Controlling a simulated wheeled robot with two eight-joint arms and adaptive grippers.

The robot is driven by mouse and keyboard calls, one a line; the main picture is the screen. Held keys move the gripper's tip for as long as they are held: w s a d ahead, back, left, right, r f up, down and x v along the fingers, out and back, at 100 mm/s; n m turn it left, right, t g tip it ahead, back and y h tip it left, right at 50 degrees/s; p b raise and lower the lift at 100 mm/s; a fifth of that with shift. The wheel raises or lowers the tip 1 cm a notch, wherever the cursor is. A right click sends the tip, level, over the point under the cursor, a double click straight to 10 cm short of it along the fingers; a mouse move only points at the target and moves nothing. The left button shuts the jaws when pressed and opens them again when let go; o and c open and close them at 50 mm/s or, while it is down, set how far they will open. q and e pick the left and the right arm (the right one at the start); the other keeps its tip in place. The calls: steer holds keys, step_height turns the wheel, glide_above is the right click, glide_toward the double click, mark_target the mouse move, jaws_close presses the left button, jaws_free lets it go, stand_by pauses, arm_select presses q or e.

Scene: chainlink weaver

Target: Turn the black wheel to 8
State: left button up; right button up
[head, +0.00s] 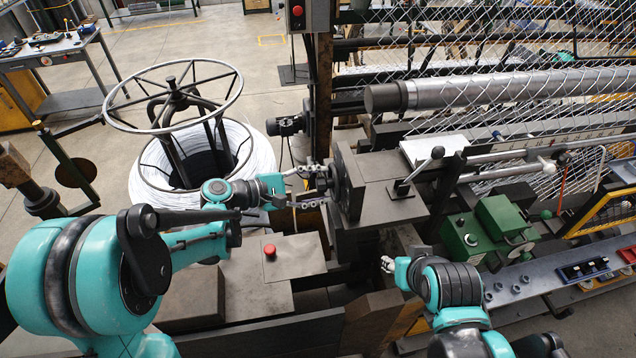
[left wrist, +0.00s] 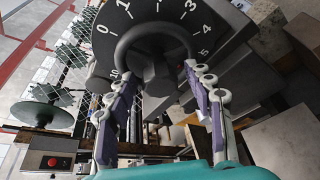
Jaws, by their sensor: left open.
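The black wheel (left wrist: 140,30) fills the top of the left wrist view as a dark dial with white numbers; 0, 1, 2, 3 and 4 read clearly along its rim. A dark knob (left wrist: 157,72) sticks out at its centre. My left gripper (left wrist: 160,82) is open, with one finger on each side of the knob; contact cannot be told. In the head view, my left gripper (head: 308,185) is at the left face of the grey machine block, where the wheel is small and mostly hidden. My right gripper (head: 388,264) is apart from the wheel, at lower right; its jaw opening is unclear.
A red button (head: 269,250) sits on a grey box below my left gripper. A wire coil with a round frame (head: 172,125) stands behind my left arm. A black-knobbed lever (head: 420,170) rises from the machine top. A green motor unit (head: 480,235) lies to the right.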

arm_select(q)
steer(key=c, duration=1.2)
steer(key=shift+o, duration=0.2)
steer(key=shift+f, duration=0.1)
steer(key=shift+f+m+t+b, duration=0.15)
steer(key=shift+m+t+b, duration=0.15)
steer(key=shift+m+b, duration=0.55)
steer(key=m+t+b, duration=0.1)
steer(key=m+b, duration=0.1)
steer(key=b, duration=0.1)
steer(key=m+t+h+b, duration=0.1)
steer(key=m+b, duration=0.1)
steer(key=b, duration=0.2)
steer(key=shift+s+f, duration=0.1)
steer(key=shift+f, duration=0.05)
steer(key=shift+m+t+h+b, duration=0.4)
steer(key=shift+m+h+b, duration=0.2)
steer(key=shift+m+b, duration=1.4)
steer(key=shift+r+m, duration=0.2)
steer(key=shift+m, duration=0.05)
